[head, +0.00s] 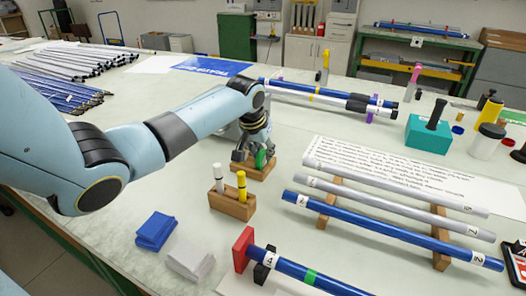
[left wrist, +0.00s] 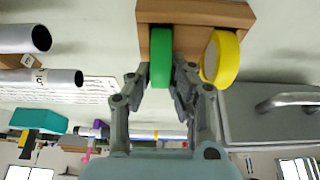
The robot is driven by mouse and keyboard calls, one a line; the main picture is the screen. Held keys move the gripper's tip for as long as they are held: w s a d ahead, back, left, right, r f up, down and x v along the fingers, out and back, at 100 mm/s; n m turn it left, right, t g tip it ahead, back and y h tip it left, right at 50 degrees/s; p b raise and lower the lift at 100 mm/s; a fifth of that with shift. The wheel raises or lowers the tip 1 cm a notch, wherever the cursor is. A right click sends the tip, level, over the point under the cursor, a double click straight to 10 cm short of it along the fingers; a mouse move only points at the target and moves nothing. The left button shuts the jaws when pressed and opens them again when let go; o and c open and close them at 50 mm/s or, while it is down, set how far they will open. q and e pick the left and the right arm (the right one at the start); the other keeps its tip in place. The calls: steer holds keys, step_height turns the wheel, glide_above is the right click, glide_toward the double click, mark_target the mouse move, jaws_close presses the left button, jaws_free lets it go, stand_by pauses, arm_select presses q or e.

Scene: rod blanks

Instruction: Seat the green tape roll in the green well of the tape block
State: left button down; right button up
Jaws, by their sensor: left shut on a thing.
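The green tape roll (head: 261,158) is between the fingers of my left gripper (head: 250,154), which is shut on it. In the left wrist view the green roll (left wrist: 161,57) stands on edge between the two grey fingers (left wrist: 163,85), overlapping the wooden tape block (left wrist: 195,12). A yellow tape roll (left wrist: 221,58) stands at the block beside it. In the head view the tape block (head: 262,171) lies under the gripper. The green well is hidden, and I cannot tell how deep the green roll sits. My right gripper is not in view.
A wooden holder (head: 232,206) with a white and a yellow marker stands just in front of the tape block. Blue cloths (head: 156,229) lie front left. Long tubes (head: 390,230) rest on supports to the right, and more tubes (head: 325,95) lie behind.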

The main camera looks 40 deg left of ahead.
arm_select(q)
steer(key=c, duration=1.2)
jaws_free()
steer(key=shift+f, duration=0.1)
steer(key=p+v, duration=0.1)
steer(key=v, duration=1.1)
steer(key=shift+p, duration=0.35)
